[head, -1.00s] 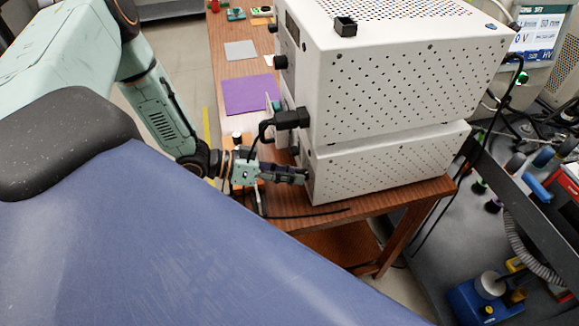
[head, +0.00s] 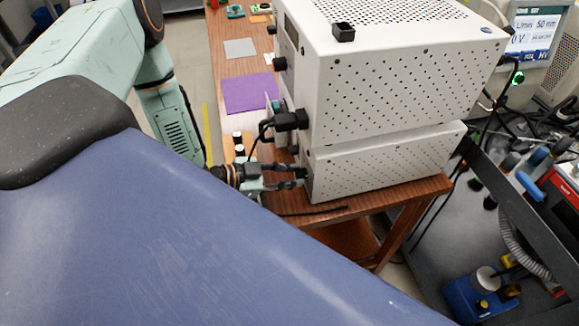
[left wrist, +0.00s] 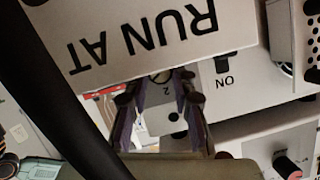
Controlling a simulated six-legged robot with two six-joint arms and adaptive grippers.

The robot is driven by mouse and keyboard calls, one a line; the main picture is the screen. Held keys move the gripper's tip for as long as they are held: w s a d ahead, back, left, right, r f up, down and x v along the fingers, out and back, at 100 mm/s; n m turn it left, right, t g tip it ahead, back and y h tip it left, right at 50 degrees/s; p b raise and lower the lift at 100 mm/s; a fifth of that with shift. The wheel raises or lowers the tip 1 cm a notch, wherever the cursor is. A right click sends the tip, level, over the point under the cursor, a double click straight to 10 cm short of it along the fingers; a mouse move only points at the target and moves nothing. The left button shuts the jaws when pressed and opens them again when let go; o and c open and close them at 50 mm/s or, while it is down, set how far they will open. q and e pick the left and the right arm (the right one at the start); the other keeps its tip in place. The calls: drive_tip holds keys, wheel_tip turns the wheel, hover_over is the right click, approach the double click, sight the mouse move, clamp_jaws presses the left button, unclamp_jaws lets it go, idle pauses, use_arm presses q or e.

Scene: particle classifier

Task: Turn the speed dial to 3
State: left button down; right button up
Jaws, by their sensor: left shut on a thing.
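My left gripper (head: 300,178) reaches the front face of the lower perforated white box (head: 385,165) in the head view. In the left wrist view its two purple-lined fingers (left wrist: 160,80) point up the picture and are closed around a small dark knob, apparently the speed dial (left wrist: 161,76). Most of the dial is hidden by the fingers and the sign above it. A grey panel marked "2" (left wrist: 167,90) shows between the fingers. The dial's pointer and other numbers cannot be made out. My right gripper is not in view.
A white sign reading "RUN AT" (left wrist: 150,35), upside down, hangs close above the fingers. A black cable (left wrist: 70,90) crosses the left. An "ON" label (left wrist: 225,83) is at right. A black plug (head: 290,121) juts from the upper white box (head: 400,80). A purple mat (head: 247,93) lies on the table.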

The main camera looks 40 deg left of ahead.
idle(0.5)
use_arm(q)
drive_tip(key=c, duration=1.1)
unclamp_jaws()
drive_tip(key=v, duration=0.7)
drive_tip(key=shift+s+r, duration=0.15)
drive_tip(key=shift+s, duration=0.05)
